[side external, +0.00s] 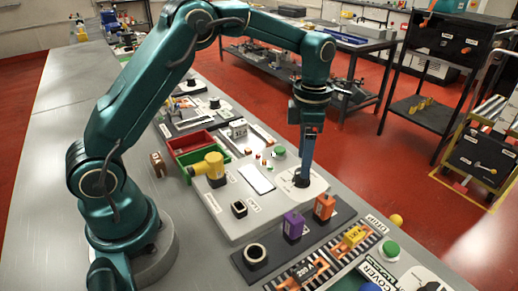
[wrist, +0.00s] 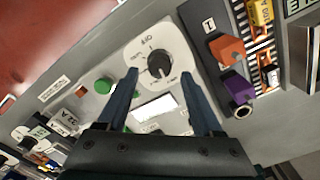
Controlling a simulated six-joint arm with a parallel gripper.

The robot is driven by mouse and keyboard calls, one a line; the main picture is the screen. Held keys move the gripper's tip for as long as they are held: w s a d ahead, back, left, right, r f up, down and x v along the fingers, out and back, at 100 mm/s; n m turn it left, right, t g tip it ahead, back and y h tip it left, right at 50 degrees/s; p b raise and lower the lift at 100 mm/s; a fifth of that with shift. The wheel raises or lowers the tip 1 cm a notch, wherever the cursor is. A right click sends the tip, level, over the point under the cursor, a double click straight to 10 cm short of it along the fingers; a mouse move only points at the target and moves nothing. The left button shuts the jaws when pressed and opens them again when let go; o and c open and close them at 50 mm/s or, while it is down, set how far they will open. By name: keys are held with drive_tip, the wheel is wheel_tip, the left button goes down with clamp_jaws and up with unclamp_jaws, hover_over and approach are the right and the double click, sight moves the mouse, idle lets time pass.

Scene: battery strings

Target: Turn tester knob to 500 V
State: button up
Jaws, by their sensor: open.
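The tester knob (wrist: 159,63) is a black round knob on a white dial plate (wrist: 145,45) with small printed labels, too small to read surely. In the side view the knob (side external: 301,181) sits on the grey tester panel, under my gripper (side external: 304,178). In the wrist view my gripper (wrist: 165,100) is open, its two blue fingers apart, and the knob shows beyond and between their tips. I cannot tell whether a finger touches the knob. The tester's blank white display (side external: 256,178) is beside the dial, and it also shows in the wrist view (wrist: 155,108).
A green button (side external: 278,151) is behind the knob. Orange (side external: 324,207) and purple (side external: 293,224) blocks stand in front of it on a dark strip.

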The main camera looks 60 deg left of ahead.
drive_tip(key=shift+f, duration=1.7)
drive_tip(key=shift+c, duration=0.3)
clamp_jaws()
drive_tip(key=shift+n, duration=0.8)
drive_tip(key=shift+o, duration=0.3)
unclamp_jaws()
drive_tip(key=shift+r, duration=0.1)
drive_tip(key=shift+r, duration=1.65)
